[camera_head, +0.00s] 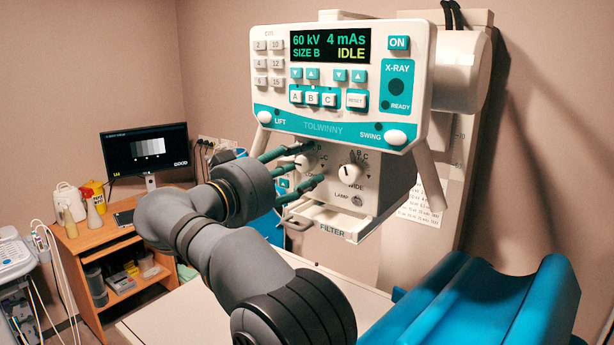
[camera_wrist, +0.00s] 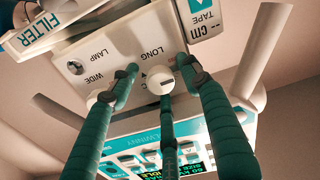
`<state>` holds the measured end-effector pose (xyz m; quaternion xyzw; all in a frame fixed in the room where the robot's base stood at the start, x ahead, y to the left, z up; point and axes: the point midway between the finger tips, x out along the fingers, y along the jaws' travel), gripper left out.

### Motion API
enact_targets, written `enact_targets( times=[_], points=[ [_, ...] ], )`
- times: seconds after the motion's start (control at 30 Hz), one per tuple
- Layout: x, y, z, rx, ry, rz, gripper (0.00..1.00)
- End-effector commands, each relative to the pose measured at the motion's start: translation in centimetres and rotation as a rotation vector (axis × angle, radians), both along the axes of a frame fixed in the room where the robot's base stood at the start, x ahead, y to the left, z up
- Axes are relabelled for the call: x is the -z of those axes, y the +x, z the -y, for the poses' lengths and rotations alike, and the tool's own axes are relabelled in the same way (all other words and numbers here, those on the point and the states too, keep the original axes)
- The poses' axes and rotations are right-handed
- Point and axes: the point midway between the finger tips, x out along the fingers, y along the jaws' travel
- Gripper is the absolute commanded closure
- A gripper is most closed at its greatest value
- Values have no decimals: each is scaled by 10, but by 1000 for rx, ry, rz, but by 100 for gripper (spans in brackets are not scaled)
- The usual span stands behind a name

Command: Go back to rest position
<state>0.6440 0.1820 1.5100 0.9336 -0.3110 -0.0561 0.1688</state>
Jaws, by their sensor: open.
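My gripper (camera_head: 311,163) has three teal fingers and is open. In the head view its fingertips are in front of the left knob (camera_head: 304,162) on the lower box of the X-ray machine (camera_head: 330,130). In the wrist view the fingers (camera_wrist: 161,82) spread around the white knob by the LONG label (camera_wrist: 160,84). I cannot tell whether any finger touches the knob. The fingers partly hide the knob and panel. My arm reaches in from the bottom of the head view.
The WIDE knob (camera_head: 349,174) and the FILTER tray (camera_head: 338,222) are close to my fingers. The display reads 60 kV, 4 mAs, SIZE B, IDLE. A blue padded support (camera_head: 480,302) is at lower right. A wooden desk (camera_head: 105,240) with a monitor (camera_head: 146,151) stands at left.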

Motion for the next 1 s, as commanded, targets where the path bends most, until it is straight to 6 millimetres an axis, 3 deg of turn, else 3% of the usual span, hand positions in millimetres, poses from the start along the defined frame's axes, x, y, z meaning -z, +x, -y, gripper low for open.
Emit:
enact_targets(
  times=[0.4,1.0],
  points=[
    [-1,1,0,0,259,194,53],
    [0,0,-1,0,286,215,53]
  ],
)
